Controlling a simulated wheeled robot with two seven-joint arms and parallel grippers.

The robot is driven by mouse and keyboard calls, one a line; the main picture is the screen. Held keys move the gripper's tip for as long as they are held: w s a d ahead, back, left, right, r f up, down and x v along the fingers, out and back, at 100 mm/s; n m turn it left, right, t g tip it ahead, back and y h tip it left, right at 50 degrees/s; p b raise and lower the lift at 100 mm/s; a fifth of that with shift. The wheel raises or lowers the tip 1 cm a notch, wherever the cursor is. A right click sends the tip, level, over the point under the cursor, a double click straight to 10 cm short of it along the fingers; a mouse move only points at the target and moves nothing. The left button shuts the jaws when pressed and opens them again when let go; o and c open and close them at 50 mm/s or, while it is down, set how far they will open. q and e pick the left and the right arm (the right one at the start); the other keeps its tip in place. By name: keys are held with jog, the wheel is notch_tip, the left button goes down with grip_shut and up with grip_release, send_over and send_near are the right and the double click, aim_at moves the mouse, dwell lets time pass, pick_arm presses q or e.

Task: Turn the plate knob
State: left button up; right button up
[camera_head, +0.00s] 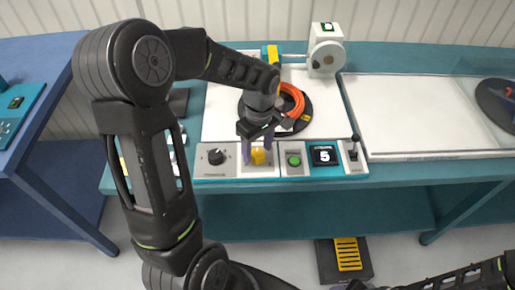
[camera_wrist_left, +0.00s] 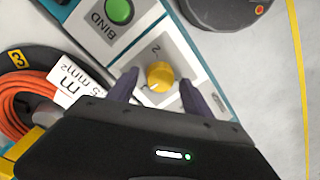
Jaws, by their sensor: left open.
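The yellow knob (camera_head: 258,156) sits on a light panel at the front edge of the cable reel machine. In the left wrist view the knob (camera_wrist_left: 160,75) shows from above, with a "2" printed beside it. My left gripper (camera_head: 258,150) points down over the knob, and its fingers (camera_wrist_left: 160,88) are open, one on each side of it. I see gaps between the fingers and the knob in the left wrist view. My right arm shows at the bottom right of the head view, but its gripper is not in view.
A black dial (camera_head: 216,157) lies left of the knob, and a green button (camera_head: 294,160), a display reading 5 (camera_head: 324,156) and a lever (camera_head: 354,150) lie right. Behind is an orange cable coil (camera_head: 291,101). A yellow-black floor pedal (camera_head: 347,255) stands below the bench.

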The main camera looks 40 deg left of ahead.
pick_arm(q)
jog(key=shift+f, duration=0.35)
grip_shut()
dwell(0.4)
